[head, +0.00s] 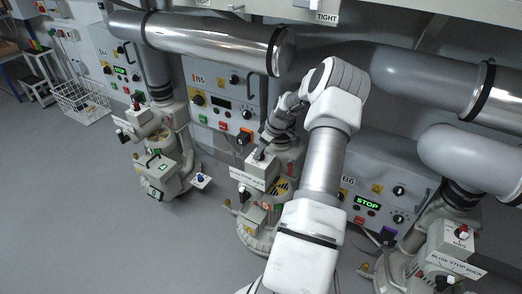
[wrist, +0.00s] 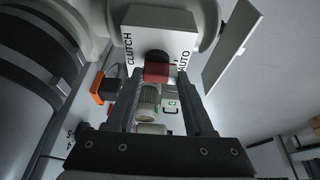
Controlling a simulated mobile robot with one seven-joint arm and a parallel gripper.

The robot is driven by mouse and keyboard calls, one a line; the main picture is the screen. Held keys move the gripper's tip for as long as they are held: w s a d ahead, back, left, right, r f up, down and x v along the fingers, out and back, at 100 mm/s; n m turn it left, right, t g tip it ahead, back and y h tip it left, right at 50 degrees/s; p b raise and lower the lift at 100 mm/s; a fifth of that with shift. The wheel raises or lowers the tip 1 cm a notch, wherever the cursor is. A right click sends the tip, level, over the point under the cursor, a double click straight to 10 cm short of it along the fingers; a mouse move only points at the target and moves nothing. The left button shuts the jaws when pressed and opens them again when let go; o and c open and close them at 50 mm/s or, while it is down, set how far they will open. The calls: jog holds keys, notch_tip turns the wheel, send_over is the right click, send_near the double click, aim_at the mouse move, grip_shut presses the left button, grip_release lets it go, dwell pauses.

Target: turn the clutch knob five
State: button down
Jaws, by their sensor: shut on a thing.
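The white clutch box (head: 255,173) stands on the middle machine, below the panel marked B5 (head: 241,84). In the wrist view the box (wrist: 190,46) has the words CLUTCH at left and AUTO at right. The clutch knob (wrist: 157,69), dark with a red front, sits between these words. My gripper (wrist: 158,77) is shut on the knob, one finger on each side. In the head view my gripper (head: 262,152) is small at the box, and the knob is hard to make out there.
Similar machines stand at left (head: 150,135) and right (head: 455,240), the right one near a panel marked B6 lit STOP (head: 367,203). Large grey pipes (head: 215,42) run above. A white plate (wrist: 232,45) stands beside the box.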

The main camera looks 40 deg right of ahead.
jog(key=shift+c, duration=1.4)
grip_release()
jog(key=p+v, duration=0.3)
jog(key=v, duration=0.9)
jog(key=shift+p, duration=0.3)
jog(key=shift+s, duration=0.1)
